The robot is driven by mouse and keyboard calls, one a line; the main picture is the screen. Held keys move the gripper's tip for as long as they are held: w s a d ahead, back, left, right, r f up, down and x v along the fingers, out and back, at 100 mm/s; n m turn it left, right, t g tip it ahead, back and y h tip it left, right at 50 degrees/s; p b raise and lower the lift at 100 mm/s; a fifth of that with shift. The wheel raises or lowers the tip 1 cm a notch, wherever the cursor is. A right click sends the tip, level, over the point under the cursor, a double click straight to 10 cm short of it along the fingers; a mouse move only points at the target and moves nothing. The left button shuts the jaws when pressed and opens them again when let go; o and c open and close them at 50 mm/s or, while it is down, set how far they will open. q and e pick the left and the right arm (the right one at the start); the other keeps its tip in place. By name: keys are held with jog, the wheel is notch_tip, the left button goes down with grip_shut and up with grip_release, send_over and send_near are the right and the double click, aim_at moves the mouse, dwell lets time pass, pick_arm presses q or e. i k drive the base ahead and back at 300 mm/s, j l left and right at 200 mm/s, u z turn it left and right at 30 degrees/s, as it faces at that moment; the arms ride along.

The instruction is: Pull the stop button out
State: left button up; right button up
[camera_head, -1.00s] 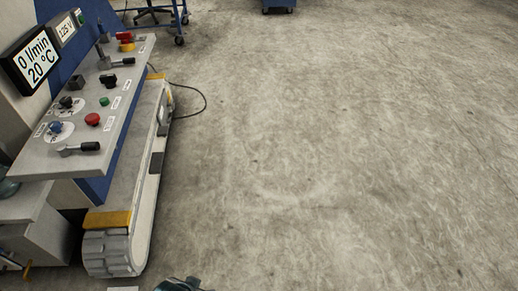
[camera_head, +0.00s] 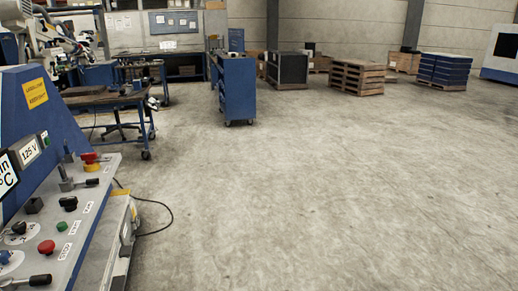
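The control panel (camera_head: 75,215) slopes along the lower left of the head view. At its far end a red knob (camera_head: 89,157) sits on a yellow base (camera_head: 91,168), which looks like an emergency stop button. Nearer, a red mushroom button (camera_head: 46,247) stands on the panel next to a green button (camera_head: 62,227). The labels are too small to read, and I cannot tell whether either red button is pressed in. Neither of my grippers is in view.
Black levers (camera_head: 39,280) and black knobs (camera_head: 34,205) stand near the buttons. A black cable (camera_head: 165,213) loops onto the floor beside the machine. A blue cabinet (camera_head: 233,88), a workbench (camera_head: 105,97) and pallets (camera_head: 356,77) stand farther back. The floor (camera_head: 340,200) is open.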

aim_at(46, 247)
jog(key=u, duration=1.4)
